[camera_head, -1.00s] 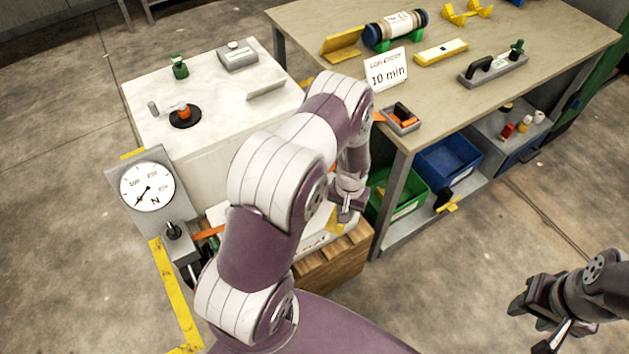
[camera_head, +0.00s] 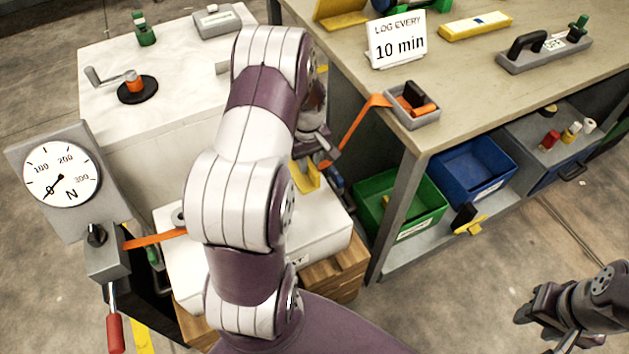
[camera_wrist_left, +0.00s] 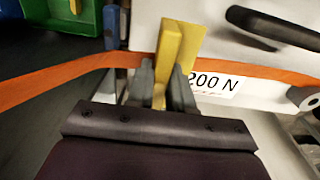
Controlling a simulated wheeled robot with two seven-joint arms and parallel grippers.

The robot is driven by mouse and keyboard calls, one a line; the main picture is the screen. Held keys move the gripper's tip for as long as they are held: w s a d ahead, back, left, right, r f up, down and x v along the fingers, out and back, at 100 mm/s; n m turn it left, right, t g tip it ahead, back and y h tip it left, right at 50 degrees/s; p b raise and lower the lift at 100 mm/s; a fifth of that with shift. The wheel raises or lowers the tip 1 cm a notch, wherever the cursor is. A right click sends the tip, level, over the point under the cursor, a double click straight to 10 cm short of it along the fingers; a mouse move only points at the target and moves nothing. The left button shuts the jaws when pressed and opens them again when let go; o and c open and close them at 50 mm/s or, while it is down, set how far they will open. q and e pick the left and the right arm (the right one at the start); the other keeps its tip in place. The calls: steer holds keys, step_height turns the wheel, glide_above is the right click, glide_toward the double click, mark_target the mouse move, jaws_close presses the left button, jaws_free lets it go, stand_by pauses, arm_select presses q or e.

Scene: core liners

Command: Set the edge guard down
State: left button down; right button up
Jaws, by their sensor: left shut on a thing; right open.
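The yellow edge guard (camera_wrist_left: 180,45) is an angled piece held between the fingers of my left gripper (camera_wrist_left: 162,88) in the left wrist view. In the head view it shows as a small yellow piece (camera_head: 306,177) beside my left arm, at the white case (camera_head: 318,228). An orange strap (camera_wrist_left: 60,80) crosses the case behind the guard and fingers. I cannot tell whether the guard touches strap or case. My right gripper (camera_head: 533,308) is open and empty at lower right.
A force gauge (camera_head: 68,178) with a red-handled lever stands left, joined to the strap. A small grey tray (camera_head: 412,118) sits on the bench corner by the strap. Green (camera_head: 399,206) and blue (camera_head: 480,172) bins fill the shelf below. My left arm hides part of the case.

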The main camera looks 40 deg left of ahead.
arm_select(q)
steer(key=shift+d+f, duration=0.75)
steer(key=shift+d, duration=0.1)
step_height(320, 180, down, 4)
steer(key=shift+r+b, duration=0.1)
steer(key=shift+b, duration=0.6)
steer(key=c, duration=1)
jaws_free()
